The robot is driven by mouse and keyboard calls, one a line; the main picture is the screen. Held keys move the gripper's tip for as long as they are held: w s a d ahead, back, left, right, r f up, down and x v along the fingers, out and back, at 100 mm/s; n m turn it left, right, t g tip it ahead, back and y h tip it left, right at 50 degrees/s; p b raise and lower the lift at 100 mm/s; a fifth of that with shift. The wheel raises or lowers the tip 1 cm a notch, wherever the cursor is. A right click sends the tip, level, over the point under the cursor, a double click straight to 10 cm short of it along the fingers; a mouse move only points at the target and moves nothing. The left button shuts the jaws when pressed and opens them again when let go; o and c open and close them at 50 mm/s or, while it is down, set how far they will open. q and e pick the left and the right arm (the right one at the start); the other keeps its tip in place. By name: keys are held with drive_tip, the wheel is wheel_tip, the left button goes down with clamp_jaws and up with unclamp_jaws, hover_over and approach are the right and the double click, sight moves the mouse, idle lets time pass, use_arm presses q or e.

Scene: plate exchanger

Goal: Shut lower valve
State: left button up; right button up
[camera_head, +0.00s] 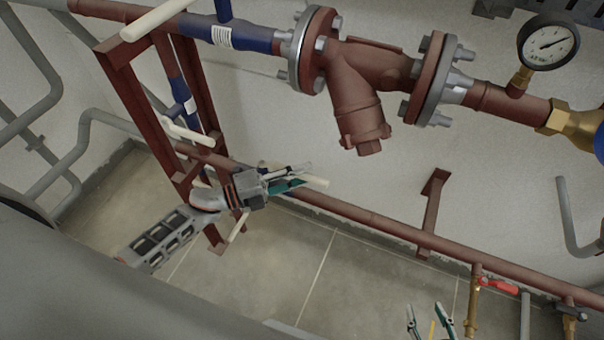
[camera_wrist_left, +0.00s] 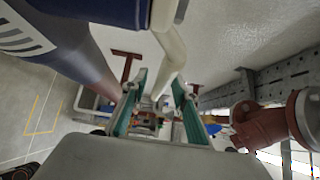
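My left gripper (camera_head: 288,178) is at the lower red pipe, with its two fingers apart. A cream lever (camera_head: 316,180) shows just beyond its fingertips. In the left wrist view the left gripper (camera_wrist_left: 158,88) has a bent cream bar (camera_wrist_left: 172,48) running into the gap between its fingers; I cannot tell if they touch it. A small blue fitting on the lower pipe is mostly hidden behind the gripper. A brass valve (camera_head: 472,308) with a red handle (camera_head: 498,286) hangs under the lower pipe at right. My right gripper (camera_head: 427,316) is at the bottom edge, fingers apart.
The lower red pipe (camera_head: 370,218) runs along the wall. A red frame (camera_head: 130,92) stands at left with more cream bars. Above are a flanged strainer (camera_head: 356,95), a pressure gauge (camera_head: 548,43) and a blue pipe part (camera_head: 256,37). Floor between the grippers is clear.

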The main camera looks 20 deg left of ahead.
use_arm(q)
clamp_jaws()
